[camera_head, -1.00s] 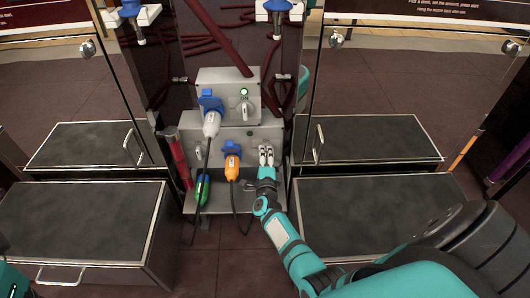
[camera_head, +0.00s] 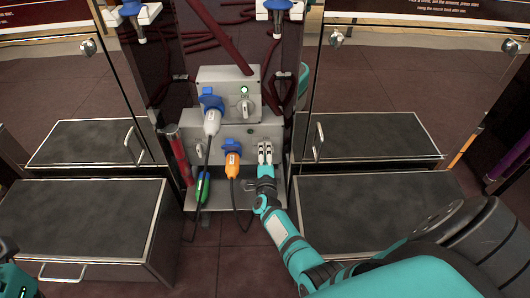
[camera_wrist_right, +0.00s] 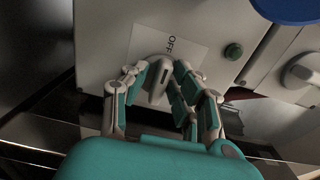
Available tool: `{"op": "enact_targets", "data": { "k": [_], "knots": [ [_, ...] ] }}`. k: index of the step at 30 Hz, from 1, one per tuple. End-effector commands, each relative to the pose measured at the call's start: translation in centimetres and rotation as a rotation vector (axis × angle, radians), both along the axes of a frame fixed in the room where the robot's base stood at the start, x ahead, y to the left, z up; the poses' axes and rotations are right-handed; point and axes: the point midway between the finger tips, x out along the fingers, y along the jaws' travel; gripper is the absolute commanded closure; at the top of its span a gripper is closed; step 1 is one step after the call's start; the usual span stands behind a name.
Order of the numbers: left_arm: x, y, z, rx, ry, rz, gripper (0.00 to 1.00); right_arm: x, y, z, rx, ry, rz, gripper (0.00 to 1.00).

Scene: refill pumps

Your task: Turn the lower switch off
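The switch knob (camera_wrist_right: 160,82) shows in the right wrist view on a pale panel, with a plate reading OFF above it and a dark green lamp (camera_wrist_right: 233,51) to the right. My right gripper (camera_wrist_right: 164,78) has its fingers on either side of this knob, spread, with small gaps; any contact is hard to tell. The upper box (camera_head: 216,76) carries another knob (camera_head: 244,108).
A white plug (camera_head: 211,124) and an orange plug (camera_head: 232,165) with hanging cables are left of my right gripper. A green plug (camera_head: 203,188) hangs lower left. Dark cabinets with steel edges (camera_head: 320,140) flank the boxes. Another knob (camera_wrist_right: 303,71) is at right in the wrist view.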

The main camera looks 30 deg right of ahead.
Motion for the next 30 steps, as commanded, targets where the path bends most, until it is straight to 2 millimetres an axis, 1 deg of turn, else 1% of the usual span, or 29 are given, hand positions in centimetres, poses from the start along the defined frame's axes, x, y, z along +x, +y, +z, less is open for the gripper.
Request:
{"op": "enact_targets", "data": {
  "k": [2, 8, 11, 14, 18, 22, 26, 30],
  "knots": [
    [0.0, 0.0, 0.0, 0.001, -0.001, 0.000, 0.60, 0.0, 0.0, 0.0, 0.000, -0.001, 0.000, 0.63],
    [0.0, 0.0, 0.2, 0.002, -0.009, 0.000, 0.60, 0.0, -0.1, 0.1, 0.001, -0.003, -0.001, 0.63],
    [0.0, 0.0, 0.3, 0.004, -0.011, 0.001, 0.60, -0.3, 0.2, 0.0, 0.002, -0.001, -0.001, 0.63],
    [0.0, 0.0, 0.2, 0.003, -0.009, 0.000, 0.60, -1.3, 0.8, -0.1, 0.003, -0.001, 0.000, 0.63],
    [0.0, 0.0, 0.2, 0.002, -0.008, 0.000, 0.60, -3.4, 2.1, -0.1, 0.004, 0.000, 0.000, 0.63],
    [0.0, 0.0, 0.2, 0.001, -0.008, 0.000, 0.60, -5.1, 3.1, -0.1, 0.002, 0.000, -0.001, 0.63],
    [0.0, 0.0, 0.2, 0.001, -0.008, 0.000, 0.60, -6.1, 3.7, 0.0, 0.002, -0.001, -0.001, 0.63],
    [0.0, 0.0, 0.2, 0.001, -0.008, 0.000, 0.60, -6.4, 3.9, 0.0, 0.001, -0.002, -0.001, 0.63]
  ]
}}
